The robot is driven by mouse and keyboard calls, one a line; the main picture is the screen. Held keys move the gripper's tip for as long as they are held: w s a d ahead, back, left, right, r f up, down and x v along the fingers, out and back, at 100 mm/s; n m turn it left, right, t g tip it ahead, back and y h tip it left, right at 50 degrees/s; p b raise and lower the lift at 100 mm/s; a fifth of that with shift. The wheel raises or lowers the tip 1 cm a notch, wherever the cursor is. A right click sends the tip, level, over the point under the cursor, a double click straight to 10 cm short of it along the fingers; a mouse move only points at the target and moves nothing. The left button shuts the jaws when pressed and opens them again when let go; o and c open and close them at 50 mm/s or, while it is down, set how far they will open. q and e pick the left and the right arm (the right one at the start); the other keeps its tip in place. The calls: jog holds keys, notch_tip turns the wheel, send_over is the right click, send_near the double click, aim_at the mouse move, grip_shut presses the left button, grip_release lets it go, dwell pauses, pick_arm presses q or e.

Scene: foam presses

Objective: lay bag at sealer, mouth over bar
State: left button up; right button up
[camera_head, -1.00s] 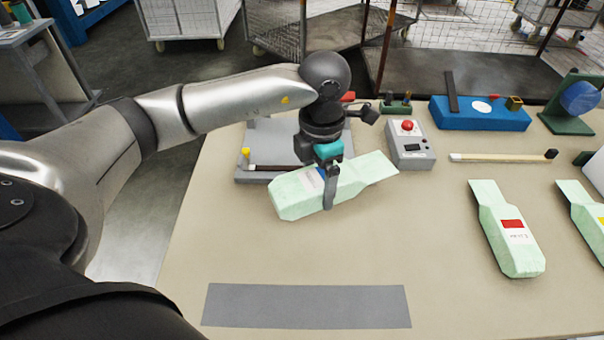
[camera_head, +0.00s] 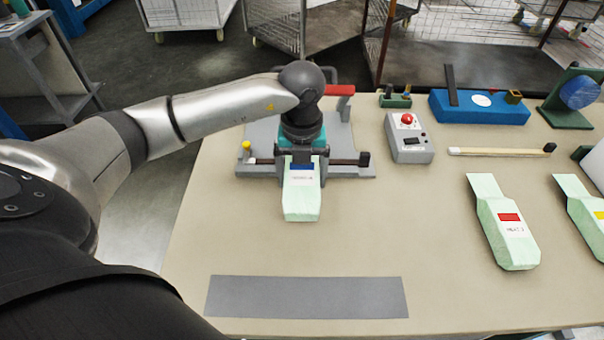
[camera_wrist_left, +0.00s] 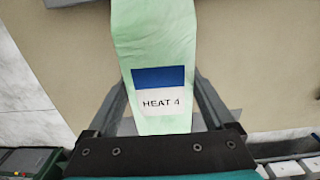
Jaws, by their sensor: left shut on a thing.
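A pale green bag (camera_head: 301,205) with a blue-and-white label lies in line with the sealer. Its wide end points toward me and its narrow end is hidden under my left gripper. My left gripper (camera_head: 302,168) is shut on the bag, pointing down in front of the sealer. The left wrist view shows the bag (camera_wrist_left: 155,45) between the two fingers, its label reading "HEAT 4". The grey sealer (camera_head: 262,135) has a dark bar (camera_head: 342,162) across its front, visible on both sides of the gripper. I cannot tell whether the mouth lies over the bar. My right gripper is not in view.
A control box (camera_head: 409,140) with a red button stands right of the sealer. A red handle (camera_head: 340,90) sits behind the sealer. Another green bag (camera_head: 508,230) with a red label lies at the right. A grey strip (camera_head: 307,297) lies at the front; the table between is clear.

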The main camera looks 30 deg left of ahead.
pick_arm(q)
jog(key=shift+f+b, duration=2.9)
jog(key=shift+f, duration=1.05)
jog(key=o, duration=1.1)
notch_tip(320, 180, up, 15)
jog(key=shift+r+p, duration=0.15)
jog(key=shift+p, duration=0.8)
jog(key=shift+r, duration=0.1)
